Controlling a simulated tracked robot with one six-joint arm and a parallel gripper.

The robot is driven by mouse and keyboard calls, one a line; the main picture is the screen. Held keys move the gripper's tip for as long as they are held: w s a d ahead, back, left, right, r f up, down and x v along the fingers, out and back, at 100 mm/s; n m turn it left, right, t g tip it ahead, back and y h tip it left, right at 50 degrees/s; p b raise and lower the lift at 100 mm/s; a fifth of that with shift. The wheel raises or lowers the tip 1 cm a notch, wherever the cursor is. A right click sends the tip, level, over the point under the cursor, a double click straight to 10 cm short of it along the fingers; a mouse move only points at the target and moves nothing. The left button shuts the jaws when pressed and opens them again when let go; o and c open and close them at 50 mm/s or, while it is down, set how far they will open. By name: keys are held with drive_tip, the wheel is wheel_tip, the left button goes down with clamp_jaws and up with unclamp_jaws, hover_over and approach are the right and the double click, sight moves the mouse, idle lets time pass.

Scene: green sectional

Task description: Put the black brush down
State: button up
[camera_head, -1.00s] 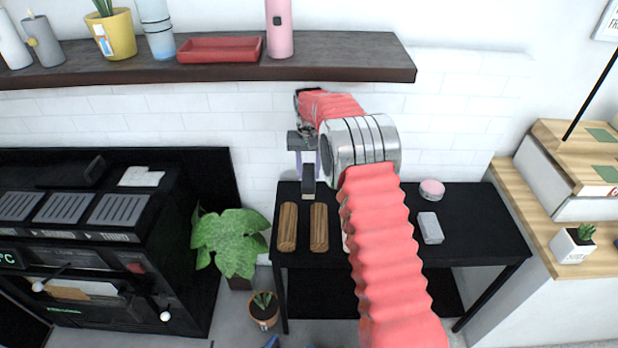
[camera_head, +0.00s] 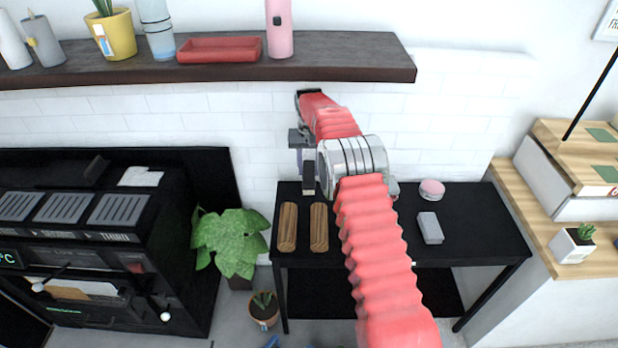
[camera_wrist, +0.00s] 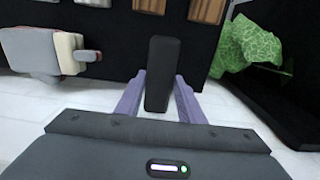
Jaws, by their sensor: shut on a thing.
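The black brush (camera_head: 308,177) is a dark, narrow block. It hangs from my gripper (camera_head: 304,158) in the head view, in front of the white tiled wall near the back left of the black table (camera_head: 385,212). In the wrist view the brush (camera_wrist: 158,75) stands between the two purple fingers of my gripper (camera_wrist: 158,88), which are shut on it. Its far end shows against the dark table top. I cannot tell how high it is above the table.
Two wooden blocks (camera_head: 288,228) (camera_head: 319,228) lie at the table's left. A grey block (camera_head: 430,228) and a pink round item (camera_head: 432,190) sit to the right. A dark shelf (camera_head: 200,68) hangs above. A leafy plant (camera_head: 230,240) stands left of the table.

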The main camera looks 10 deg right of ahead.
sight(309, 171)
wheel_tip(309, 171, down, 4)
drive_tip(key=shift+f, duration=0.1)
drive_tip(key=shift+w+f, duration=0.2)
drive_tip(key=shift+f, duration=0.15)
idle(0.3)
drive_tip(key=o, duration=0.9)
drive_tip(key=shift+f, duration=0.1)
drive_tip(key=shift+o, duration=0.2)
drive_tip(key=shift+r, duration=3.85)
